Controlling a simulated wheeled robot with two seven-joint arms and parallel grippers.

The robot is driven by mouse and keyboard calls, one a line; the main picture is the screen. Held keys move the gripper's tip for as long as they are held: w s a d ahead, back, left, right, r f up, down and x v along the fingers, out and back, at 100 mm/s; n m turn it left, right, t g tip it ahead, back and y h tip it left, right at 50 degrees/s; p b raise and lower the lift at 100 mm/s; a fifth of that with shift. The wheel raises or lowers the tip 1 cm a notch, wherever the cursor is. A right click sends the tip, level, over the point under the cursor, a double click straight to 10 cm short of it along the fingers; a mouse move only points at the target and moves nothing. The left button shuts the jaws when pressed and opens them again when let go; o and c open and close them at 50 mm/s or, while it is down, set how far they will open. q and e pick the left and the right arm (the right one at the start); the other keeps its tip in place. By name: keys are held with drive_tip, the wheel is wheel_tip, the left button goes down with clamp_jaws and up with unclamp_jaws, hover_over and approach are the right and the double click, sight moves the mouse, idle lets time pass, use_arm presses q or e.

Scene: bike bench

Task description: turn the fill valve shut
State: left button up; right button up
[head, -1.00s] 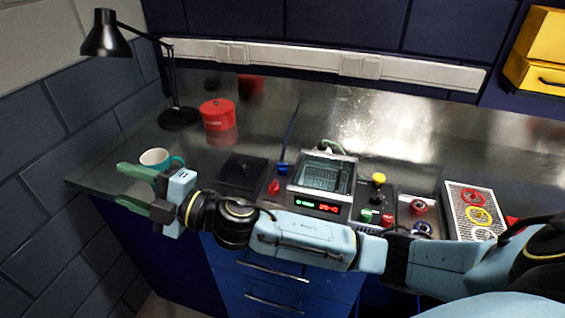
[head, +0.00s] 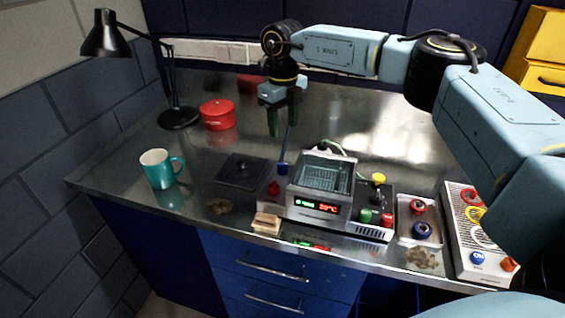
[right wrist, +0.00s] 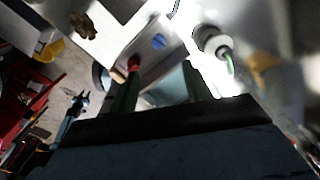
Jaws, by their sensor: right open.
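The machine with a glass-topped bath (head: 322,178) and a lit display stands at the bench's front middle. At its left side are a blue knob (head: 282,169) and, nearer the front, a red knob (head: 273,188). No label shows which is the fill valve. My right gripper (head: 283,122) is open and empty, fingers down, above and behind these knobs, touching neither. In the right wrist view, the red knob (right wrist: 134,62) and blue knob (right wrist: 158,41) appear beyond the fingers, the red one close to the left finger's tip. My left gripper is out of view.
A teal mug (head: 158,170), red pot (head: 217,115) and black lamp (head: 178,118) stand at left. A dark plate (head: 243,171) lies left of the machine; a small tan block (head: 266,223) lies in front. A metal tray (head: 420,232) and a panel (head: 474,215) stand at right.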

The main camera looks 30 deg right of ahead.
sight(282, 164)
wheel_tip(282, 164, down, 13)
drive_tip(key=shift+a, duration=0.15)
idle(0.4)
drive_tip(key=c, duration=1)
